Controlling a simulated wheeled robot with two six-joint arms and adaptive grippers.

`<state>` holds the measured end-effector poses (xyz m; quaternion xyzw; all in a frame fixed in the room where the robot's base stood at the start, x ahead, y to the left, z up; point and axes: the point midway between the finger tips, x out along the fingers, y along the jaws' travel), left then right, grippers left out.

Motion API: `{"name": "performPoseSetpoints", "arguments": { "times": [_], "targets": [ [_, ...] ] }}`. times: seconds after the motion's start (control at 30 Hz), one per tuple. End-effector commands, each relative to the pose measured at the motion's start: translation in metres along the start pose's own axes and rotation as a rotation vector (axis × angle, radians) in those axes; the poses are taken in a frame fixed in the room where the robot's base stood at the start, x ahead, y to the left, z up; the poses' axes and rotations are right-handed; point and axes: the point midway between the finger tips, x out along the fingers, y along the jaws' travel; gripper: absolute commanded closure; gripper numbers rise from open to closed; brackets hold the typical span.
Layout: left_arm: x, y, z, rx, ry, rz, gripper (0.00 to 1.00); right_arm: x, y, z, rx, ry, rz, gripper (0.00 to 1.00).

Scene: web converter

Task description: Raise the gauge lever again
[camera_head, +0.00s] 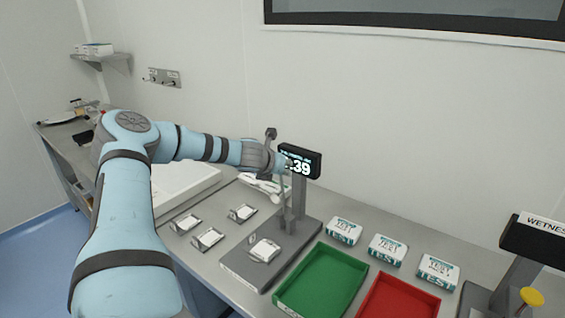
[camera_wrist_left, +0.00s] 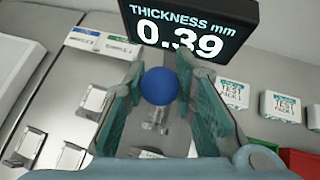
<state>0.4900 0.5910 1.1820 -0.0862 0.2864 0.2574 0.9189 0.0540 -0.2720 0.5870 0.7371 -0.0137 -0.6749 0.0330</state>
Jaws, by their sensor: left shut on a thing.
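The thickness gauge (camera_head: 308,229) stands on the bench on a grey base plate, with a white pad (camera_head: 264,250) in a holder on its near part. Its dark display (camera_head: 300,161) ends in 39 in the head view; in the left wrist view the display (camera_wrist_left: 190,30) reads THICKNESS mm 0.39. The gauge lever's round blue knob (camera_wrist_left: 160,86) lies between the two green-padded fingers of my left gripper (camera_head: 283,164). The fingers are shut on the knob, just left of the display. The gripper hides most of the lever in the head view.
Several white pads in metal holders (camera_head: 208,238) lie left of the gauge. A green tray (camera_head: 322,280) and a red tray (camera_head: 398,298) stand at the front. Several TEST packs (camera_head: 388,250) lie behind them.

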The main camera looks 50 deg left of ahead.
Motion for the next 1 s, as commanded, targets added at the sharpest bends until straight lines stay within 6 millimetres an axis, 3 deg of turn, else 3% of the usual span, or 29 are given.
{"name": "performPoseSetpoints", "arguments": {
  "times": [0.23, 0.63, 0.67, 0.77, 0.8, 1.0],
  "targets": [
    [0.011, -0.017, 0.012, 0.019, 0.042, -0.004, 1.00, -0.003, 0.003, -0.003, -0.001, 0.006, 0.003, 1.00],
    [0.011, -0.019, 0.015, 0.017, 0.043, -0.007, 1.00, -0.003, 0.000, -0.002, 0.000, 0.002, -0.001, 1.00],
    [0.011, -0.020, 0.015, 0.018, 0.043, -0.007, 0.74, -0.003, 0.000, -0.002, 0.000, 0.002, -0.001, 1.00],
    [0.011, -0.019, 0.015, 0.018, 0.044, -0.007, 0.58, -0.003, 0.000, -0.002, 0.000, 0.003, -0.001, 1.00],
    [0.011, -0.019, 0.014, 0.017, 0.044, -0.007, 0.54, -0.003, 0.000, -0.002, 0.000, 0.003, -0.001, 1.00],
    [0.011, -0.018, 0.013, 0.016, 0.046, -0.006, 0.54, -0.003, 0.000, -0.002, 0.000, 0.003, -0.001, 1.00]
  ]
}}
